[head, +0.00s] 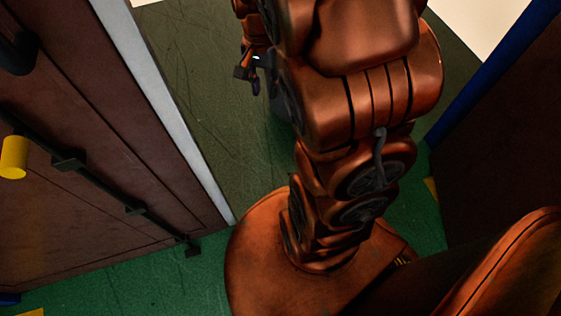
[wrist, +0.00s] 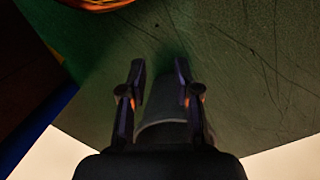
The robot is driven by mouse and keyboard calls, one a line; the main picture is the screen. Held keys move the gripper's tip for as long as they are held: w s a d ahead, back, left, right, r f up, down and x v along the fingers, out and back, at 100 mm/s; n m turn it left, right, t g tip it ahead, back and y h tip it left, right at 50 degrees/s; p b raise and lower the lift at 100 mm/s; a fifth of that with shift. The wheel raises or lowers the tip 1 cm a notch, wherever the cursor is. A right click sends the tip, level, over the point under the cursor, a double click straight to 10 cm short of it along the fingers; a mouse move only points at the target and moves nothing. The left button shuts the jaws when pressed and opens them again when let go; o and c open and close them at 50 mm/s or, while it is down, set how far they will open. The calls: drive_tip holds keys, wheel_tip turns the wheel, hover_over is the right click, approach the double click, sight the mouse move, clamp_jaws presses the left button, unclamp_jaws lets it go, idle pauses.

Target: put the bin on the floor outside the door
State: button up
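A grey bin (wrist: 165,102) shows in the wrist view, beyond and between the fingers of my gripper (wrist: 160,72), with a paler rim on the near side. In the head view a dark grey piece of the bin (head: 279,108) shows at floor level; my arm hides the rest. My gripper (head: 248,74) is left of that piece, and its fingers are apart. I see no finger pressed on the bin. A brown door (head: 90,190) with a pale edge and a dark bar stands at the left, beside the opening.
Grey-green floor (head: 200,120) lies beyond the opening, with bright pale ground past it. Green floor (head: 130,285) lies on the near side. A brown panel (head: 505,140) with a blue edge stands close on the right. A yellow knob (head: 14,157) sticks out at the far left.

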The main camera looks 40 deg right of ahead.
drive_tip(key=s+a+r+n+g, duration=0.1)
drive_tip(key=s+a+n, duration=0.4)
drive_tip(key=s, duration=0.5)
drive_tip(key=s+a+r+n+g, duration=0.1)
drive_tip(key=s+a+r+n, duration=0.1)
drive_tip(key=s+a+n, duration=0.4)
drive_tip(key=s, duration=0.4)
drive_tip(key=shift+r+n+g, duration=0.3)
drive_tip(key=shift+a+r, duration=0.1)
drive_tip(key=shift+r, duration=0.05)
